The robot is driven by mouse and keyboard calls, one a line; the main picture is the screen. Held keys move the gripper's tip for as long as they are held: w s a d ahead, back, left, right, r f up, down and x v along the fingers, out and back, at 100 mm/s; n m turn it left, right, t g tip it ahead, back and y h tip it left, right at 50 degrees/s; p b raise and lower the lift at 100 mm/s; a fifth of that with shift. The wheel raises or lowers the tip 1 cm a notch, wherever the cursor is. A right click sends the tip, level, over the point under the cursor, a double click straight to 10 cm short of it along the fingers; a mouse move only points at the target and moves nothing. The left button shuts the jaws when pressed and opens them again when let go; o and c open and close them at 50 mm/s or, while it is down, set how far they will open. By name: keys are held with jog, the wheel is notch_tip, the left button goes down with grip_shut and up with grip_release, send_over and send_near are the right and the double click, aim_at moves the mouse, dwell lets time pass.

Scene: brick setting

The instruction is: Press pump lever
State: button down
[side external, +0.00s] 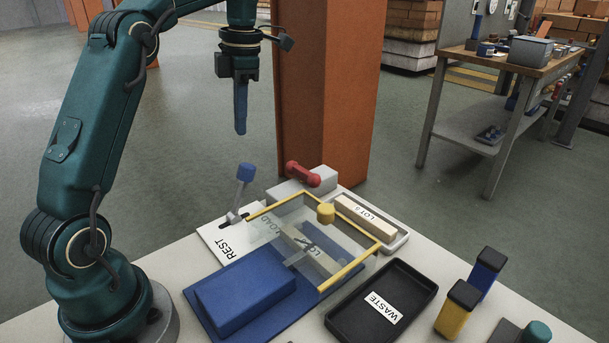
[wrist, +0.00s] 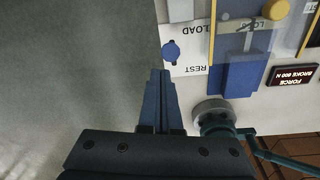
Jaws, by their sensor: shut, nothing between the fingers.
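The lever has a blue knob (side external: 246,173) on a grey stem. In the wrist view the blue knob (wrist: 170,51) lies just past my fingertips, near the gap between the two words. My gripper (side external: 240,131) points down with its blue fingers together, above the lever and apart from it in the side view. In the wrist view my gripper (wrist: 160,73) is closed and empty.
A clear guard with yellow edges (side external: 358,269) covers a labelled bar beside a blue block (side external: 243,291). A red handle (side external: 303,174) stands behind. An orange post (side external: 325,90) rises behind.

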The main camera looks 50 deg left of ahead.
jog(key=shift+w+d+r, duration=0.1)
jog(key=shift+w+r, duration=0.45)
jog(key=shift+w, duration=0.05)
jog(key=shift+r, duration=0.1)
jog(key=s+d+r+m+t, duration=0.3)
jog(key=s+d+r+m, duration=0.5)
jog(key=d, duration=0.3)
jog(key=s+d+f+m+t, duration=0.1)
jog(key=f+m, duration=0.3)
jog(key=m, duration=0.4)
jog(key=s+d+f+m+t, duration=0.1)
jog(key=s+d+f+m, duration=0.2)
jog(key=m, duration=0.5)
jog(key=s+d+f+m+t+h, duration=0.1)
jog(key=s+d+f+m, duration=0.1)
jog(key=f+m, duration=0.3)
jog(key=shift+s+f+m, duration=0.15)
jog(key=shift+s+m, duration=0.45)
jog(key=shift+m, duration=1.5)
